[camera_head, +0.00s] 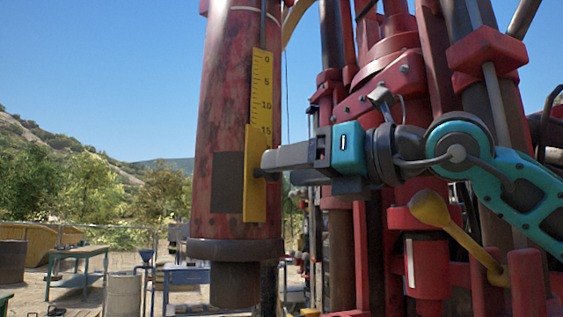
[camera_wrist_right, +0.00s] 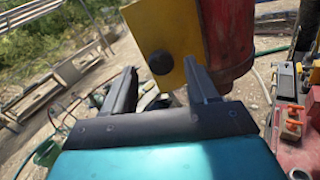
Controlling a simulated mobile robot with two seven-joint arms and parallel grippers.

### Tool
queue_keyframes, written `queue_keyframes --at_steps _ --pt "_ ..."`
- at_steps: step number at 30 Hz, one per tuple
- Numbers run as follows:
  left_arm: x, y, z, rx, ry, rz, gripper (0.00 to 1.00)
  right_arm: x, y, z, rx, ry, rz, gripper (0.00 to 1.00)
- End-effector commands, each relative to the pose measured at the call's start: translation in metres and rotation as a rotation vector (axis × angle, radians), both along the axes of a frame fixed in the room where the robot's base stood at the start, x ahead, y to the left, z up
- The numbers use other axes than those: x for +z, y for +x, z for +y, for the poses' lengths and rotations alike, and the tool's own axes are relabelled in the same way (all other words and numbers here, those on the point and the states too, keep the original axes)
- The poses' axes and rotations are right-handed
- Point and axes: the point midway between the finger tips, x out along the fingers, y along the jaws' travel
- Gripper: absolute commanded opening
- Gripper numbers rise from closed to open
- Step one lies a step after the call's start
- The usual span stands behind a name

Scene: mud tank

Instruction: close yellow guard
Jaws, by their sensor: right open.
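The yellow guard (camera_head: 255,190) is a flat upright plate on the side of a thick red cylinder (camera_head: 222,100). A dark square patch (camera_head: 227,182) shows on the cylinder just left of the plate. My right gripper (camera_head: 268,162) comes in from the right, with its fingertips at the plate's right edge. In the right wrist view, the yellow plate (camera_wrist_right: 148,28) bears a round dark knob (camera_wrist_right: 162,62). There my right gripper (camera_wrist_right: 160,72) is open, with one finger on each side of the knob. I cannot tell whether the fingers touch it. My left gripper is not in view.
A yellow scale (camera_head: 261,90) runs up the cylinder above the guard. Red machinery (camera_head: 390,80) and a yellow round-ended lever (camera_head: 430,208) stand close behind and below my right arm. Tables (camera_head: 80,262) and a pale barrel (camera_head: 123,295) stand farther off at left.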

Motion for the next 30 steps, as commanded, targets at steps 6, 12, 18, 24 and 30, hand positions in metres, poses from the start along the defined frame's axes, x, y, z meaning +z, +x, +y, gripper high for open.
queue_keyframes --at_steps 6,12,18,24,30 --pt "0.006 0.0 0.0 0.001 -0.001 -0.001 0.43 0.001 0.013 0.017 0.0 0.001 0.001 0.58" --pt "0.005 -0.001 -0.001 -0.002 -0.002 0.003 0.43 0.0 0.015 0.019 -0.001 0.0 -0.001 0.58" --pt "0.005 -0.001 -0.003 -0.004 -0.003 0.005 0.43 0.0 0.015 0.019 -0.001 0.0 0.0 0.52" --pt "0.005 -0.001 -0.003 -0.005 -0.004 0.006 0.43 0.0 0.015 0.019 -0.001 0.0 0.0 0.32" --pt "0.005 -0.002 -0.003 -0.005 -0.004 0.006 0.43 0.0 0.015 0.019 -0.001 0.0 0.0 0.13"
